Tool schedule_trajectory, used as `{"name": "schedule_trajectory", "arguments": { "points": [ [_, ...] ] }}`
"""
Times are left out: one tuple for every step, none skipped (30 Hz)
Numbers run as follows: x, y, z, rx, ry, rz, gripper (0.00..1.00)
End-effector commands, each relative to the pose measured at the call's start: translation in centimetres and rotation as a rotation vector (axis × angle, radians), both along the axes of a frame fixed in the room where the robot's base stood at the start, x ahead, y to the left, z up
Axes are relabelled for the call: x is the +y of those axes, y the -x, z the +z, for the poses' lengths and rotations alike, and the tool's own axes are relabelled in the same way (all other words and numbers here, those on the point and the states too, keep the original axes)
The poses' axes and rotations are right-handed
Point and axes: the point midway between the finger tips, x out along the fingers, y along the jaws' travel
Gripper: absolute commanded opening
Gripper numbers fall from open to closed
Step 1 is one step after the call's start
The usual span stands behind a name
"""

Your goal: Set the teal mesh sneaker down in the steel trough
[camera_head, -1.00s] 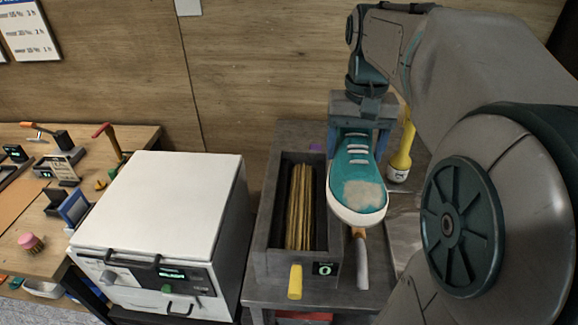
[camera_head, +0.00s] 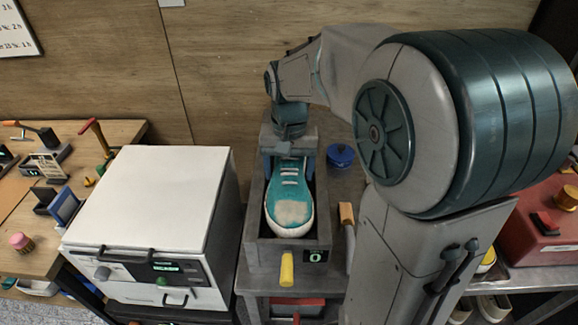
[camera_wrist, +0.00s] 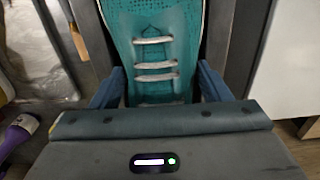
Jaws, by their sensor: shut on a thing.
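The teal mesh sneaker (camera_head: 287,196) has white laces and a worn pale patch on its toe. In the head view it is over or inside the dark grey trough (camera_head: 252,222), toe toward the front. My gripper (camera_head: 291,160) is shut on the sneaker near its heel end. The wrist view shows the teal upper and laces (camera_wrist: 155,50) between the blue fingers, with trough walls on both sides. Whether the sole touches the trough floor is hidden. The brushes seen in the trough earlier are covered by the shoe.
A white box machine (camera_head: 150,200) stands close on the left. A yellow handle (camera_head: 287,268) sticks out at the trough's front. A wooden-handled tool (camera_head: 347,222) and a blue round lid (camera_head: 340,155) lie to the right. A red box (camera_head: 545,225) stands far right.

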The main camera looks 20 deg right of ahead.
Motion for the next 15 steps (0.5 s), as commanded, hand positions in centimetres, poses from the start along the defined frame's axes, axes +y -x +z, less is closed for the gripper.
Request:
{"name": "schedule_trajectory", "arguments": {
  "points": [
    [-0.01,-0.03,0.07,-0.002,0.001,0.000,0.37],
    [-0.01,-0.03,0.08,-0.002,0.001,0.000,0.37],
    [-0.01,-0.03,0.08,-0.002,0.001,0.000,0.37],
    [-0.01,-0.03,0.08,-0.002,0.001,0.000,0.37],
    [-0.01,-0.03,0.07,-0.002,0.001,0.000,0.37],
    [-0.01,-0.03,-0.03,-0.002,0.001,0.000,0.37],
    [-0.02,-0.03,-0.14,-0.002,0.001,0.000,0.37],
    [-0.02,-0.03,-0.26,-0.001,0.000,0.000,0.37],
    [-0.02,-0.01,-0.26,-0.001,0.000,0.000,0.76],
    [-0.02,-0.01,-0.21,-0.001,0.000,0.000,0.84],
    [-0.02,-0.01,-0.21,-0.001,0.000,0.000,0.92],
    [-0.02,-0.01,-0.21,0.000,0.000,0.000,0.92],
    [-0.02,-0.01,-0.20,0.000,0.000,0.000,0.92],
    [-0.02,-0.01,-0.20,0.000,0.000,0.000,0.92],
    [-0.02,-0.01,-0.20,0.000,0.000,0.000,0.92]
  ]
}}
